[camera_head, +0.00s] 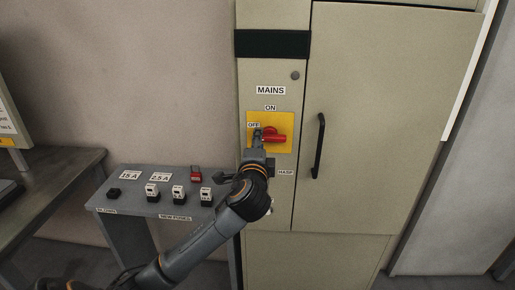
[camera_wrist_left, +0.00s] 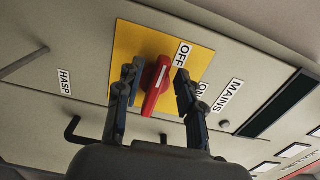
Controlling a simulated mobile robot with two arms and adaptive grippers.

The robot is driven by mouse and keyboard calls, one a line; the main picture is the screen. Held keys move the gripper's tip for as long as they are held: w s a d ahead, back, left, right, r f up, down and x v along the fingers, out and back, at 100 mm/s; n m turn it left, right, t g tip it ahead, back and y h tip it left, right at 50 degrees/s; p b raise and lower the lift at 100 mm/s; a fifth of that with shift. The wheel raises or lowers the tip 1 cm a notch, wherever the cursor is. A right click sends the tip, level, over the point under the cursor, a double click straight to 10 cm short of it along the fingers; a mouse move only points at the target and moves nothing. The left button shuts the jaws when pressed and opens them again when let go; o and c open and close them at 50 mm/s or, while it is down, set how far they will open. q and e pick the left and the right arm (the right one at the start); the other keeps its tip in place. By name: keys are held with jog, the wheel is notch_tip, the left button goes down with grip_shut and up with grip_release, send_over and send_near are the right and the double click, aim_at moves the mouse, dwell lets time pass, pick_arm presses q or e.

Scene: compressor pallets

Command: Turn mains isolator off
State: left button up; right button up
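The mains isolator has a red rotary handle (camera_head: 276,137) on a yellow plate (camera_head: 286,118) on the cabinet. The handle lies roughly horizontal in the head view, with the ON label (camera_head: 270,107) above and the OFF label (camera_head: 254,125) at its left. In the left wrist view the red handle (camera_wrist_left: 156,86) sits between the two fingers of my left gripper (camera_wrist_left: 155,74). The fingers are apart, one on each side, with a gap visible on the right; contact on the left cannot be told. My left gripper (camera_head: 260,139) partly hides the handle's left end in the head view. My right gripper is not in view.
A cabinet door with a black handle (camera_head: 318,146) is right of the isolator. A HASP label (camera_head: 286,172) is below it. A grey fuse stand (camera_head: 140,208) with several fuses and a red item (camera_head: 195,174) is at left. A table (camera_head: 60,180) is further left.

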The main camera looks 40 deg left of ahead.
pick_arm(q)
jog(key=v, duration=1.2)
jog(key=shift+a+f, duration=0.1)
